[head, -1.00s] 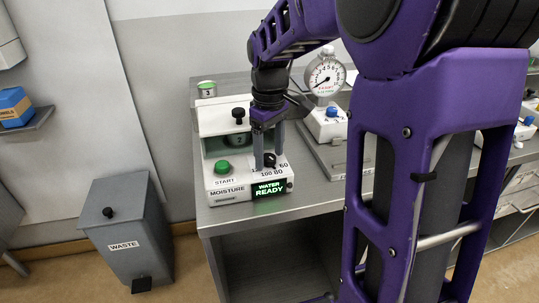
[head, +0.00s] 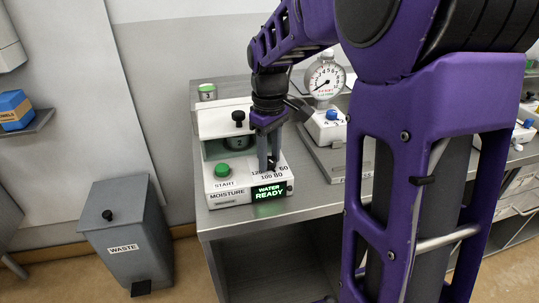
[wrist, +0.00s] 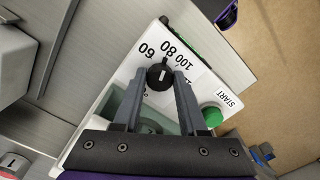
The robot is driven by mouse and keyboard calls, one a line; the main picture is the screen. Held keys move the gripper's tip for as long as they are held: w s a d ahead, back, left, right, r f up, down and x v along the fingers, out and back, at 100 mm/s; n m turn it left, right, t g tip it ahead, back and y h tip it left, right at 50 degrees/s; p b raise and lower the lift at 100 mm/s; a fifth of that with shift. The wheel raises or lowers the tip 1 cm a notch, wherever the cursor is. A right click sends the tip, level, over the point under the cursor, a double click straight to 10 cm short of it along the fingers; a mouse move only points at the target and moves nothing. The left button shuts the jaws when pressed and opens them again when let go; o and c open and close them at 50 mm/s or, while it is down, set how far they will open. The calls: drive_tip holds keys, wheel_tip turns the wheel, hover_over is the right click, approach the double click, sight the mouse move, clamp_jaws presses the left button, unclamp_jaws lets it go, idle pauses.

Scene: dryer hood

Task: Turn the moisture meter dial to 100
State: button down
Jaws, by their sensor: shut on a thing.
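The moisture meter (head: 228,185) is a white box on the left end of the bench, with a green START button (head: 221,170) and a lit display (head: 270,191) reading "WATER READY". Its dial (wrist: 158,76) is a round black knob with a white mark, ringed by printed numbers including 60, 80 and 100. My gripper (wrist: 164,73) is shut on the dial, one finger on each side. The mark points toward the printed numbers, but I cannot tell exactly which one. In the head view my gripper (head: 268,166) comes down from above and its fingers mostly hide the dial.
A dial gauge (head: 325,79) on a stand with a blue-knobbed base is to the right of the meter. A small labelled tin (head: 207,92) stands behind it. A grey waste bin (head: 126,230) is on the floor left of the bench. My arm covers the right side.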

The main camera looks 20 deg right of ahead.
sight(269, 159)
drive_tip(key=shift+m, duration=0.3)
drive_tip(key=m+p, duration=0.2)
drive_tip(key=m, duration=0.1)
drive_tip(key=shift+r+m, duration=0.1)
drive_tip(key=shift+m, duration=0.2)
drive_tip(key=shift+a+m+p, duration=0.1)
drive_tip(key=shift+m+p, duration=0.6)
drive_tip(key=shift+m, duration=1.5)
drive_tip(key=shift+c, duration=2.3)
unclamp_jaws()
wheel_tip(269, 159, up, 17)
drive_tip(key=p, duration=0.3)
drive_tip(key=shift+r, duration=0.1)
